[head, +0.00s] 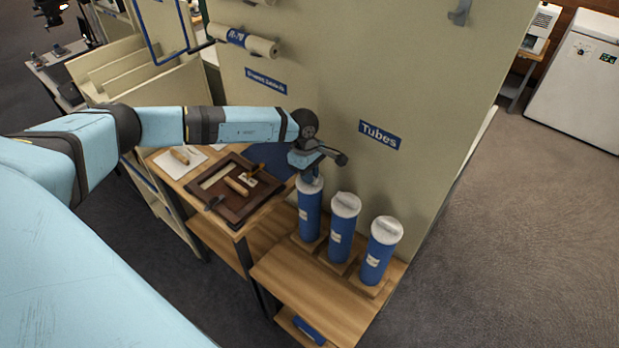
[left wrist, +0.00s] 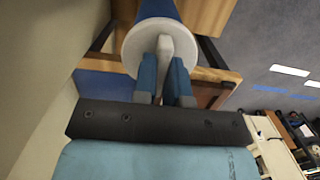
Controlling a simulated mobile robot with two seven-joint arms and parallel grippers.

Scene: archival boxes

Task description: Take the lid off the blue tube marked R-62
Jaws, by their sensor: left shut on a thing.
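Three blue tubes with white lids stand in a row on a wooden shelf below the "Tubes" sign. My left gripper (head: 309,165) is above the leftmost tube (head: 309,212), pointing down at its lid. In the left wrist view my left gripper (left wrist: 165,80) is shut on the upright grip of a white lid (left wrist: 152,32), which sits at the end of the blue tube (left wrist: 158,8). The middle tube (head: 341,228) and the right tube (head: 378,252) are untouched. Their labels are too small to read, so I cannot tell which is R-62. My right gripper is not in view.
A dark tray (head: 238,208) with small tools lies on the wooden table left of the tubes. A beige panel with the "Tubes" sign (head: 380,135) rises close behind them. A small blue item (head: 309,330) lies low at the front. Open floor lies to the right.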

